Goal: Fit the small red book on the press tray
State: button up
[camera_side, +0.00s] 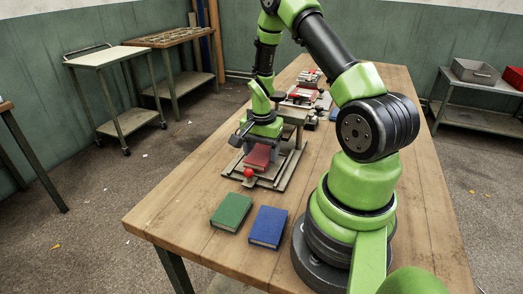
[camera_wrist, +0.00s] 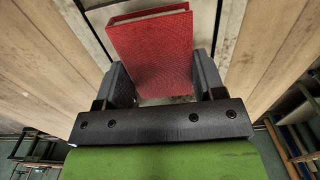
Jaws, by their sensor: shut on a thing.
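The small red book (camera_side: 257,157) is at my gripper, over the near part of the press tray (camera_side: 284,178). In the wrist view the red book (camera_wrist: 152,50) stands out between the two grey fingers. My gripper (camera_side: 256,143) is shut on the red book; it also shows in the wrist view (camera_wrist: 163,82). The tray's frame shows around and below the book. A red ball knob (camera_side: 249,173) sits at the tray's near edge. I cannot tell whether the book touches the tray.
A green book (camera_side: 231,212) and a blue book (camera_side: 268,227) lie flat on the wooden table (camera_side: 170,206), nearer than the press. More red and grey items (camera_side: 303,95) stand farther back on the table. The table's left front is clear.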

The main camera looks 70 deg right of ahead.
aim_at(262, 153)
jog(key=shift+f, duration=0.4)
dwell(0.8)
jog(key=o, duration=1)
notch_tip(262, 153, up, 10)
jog(key=shift+f, duration=0.1)
